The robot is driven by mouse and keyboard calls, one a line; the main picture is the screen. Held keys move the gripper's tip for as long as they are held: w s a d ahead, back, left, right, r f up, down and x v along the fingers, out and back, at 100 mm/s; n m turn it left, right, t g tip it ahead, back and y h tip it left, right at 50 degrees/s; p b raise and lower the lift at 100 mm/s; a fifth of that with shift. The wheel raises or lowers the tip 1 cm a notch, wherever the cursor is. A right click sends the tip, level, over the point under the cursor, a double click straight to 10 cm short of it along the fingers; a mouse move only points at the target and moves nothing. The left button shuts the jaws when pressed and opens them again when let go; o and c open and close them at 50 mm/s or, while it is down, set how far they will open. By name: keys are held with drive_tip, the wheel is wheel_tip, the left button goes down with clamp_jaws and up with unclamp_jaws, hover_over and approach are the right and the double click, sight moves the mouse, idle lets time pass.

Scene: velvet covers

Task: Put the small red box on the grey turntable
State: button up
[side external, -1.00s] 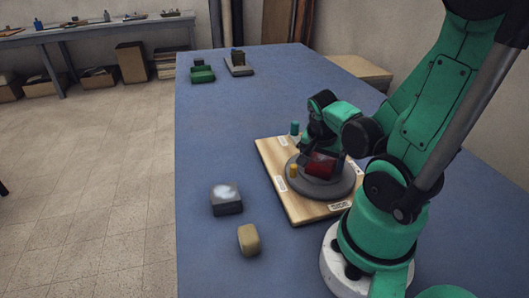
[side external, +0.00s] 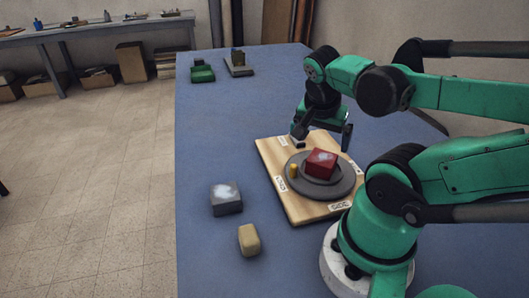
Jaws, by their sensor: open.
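The small red box (side external: 320,163) rests on the grey turntable (side external: 318,189), with a pale patch on its top. The turntable sits on a light wooden board (side external: 271,167) with white labels. My gripper (side external: 320,138) is open and empty, above and behind the box in the side view. Its fingers are spread apart and look clear of the box.
A grey block (side external: 226,200) and a tan block (side external: 249,240) lie on the blue table left of the board. A green object (side external: 202,73) and a grey item (side external: 238,68) are at the far end. The table's left middle is clear.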

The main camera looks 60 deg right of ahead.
drive_tip(key=w+a+r+n+t+y, duration=0.2)
drive_tip(key=w+a+n+t+y, duration=0.2)
drive_tip(key=w+a+n+t, duration=0.3)
drive_tip(key=w+a+n, duration=0.5)
drive_tip(key=a+n, duration=0.1)
drive_tip(key=n, duration=0.5)
drive_tip(key=shift+a, duration=0.2)
drive_tip(key=shift+w+r, duration=0.1)
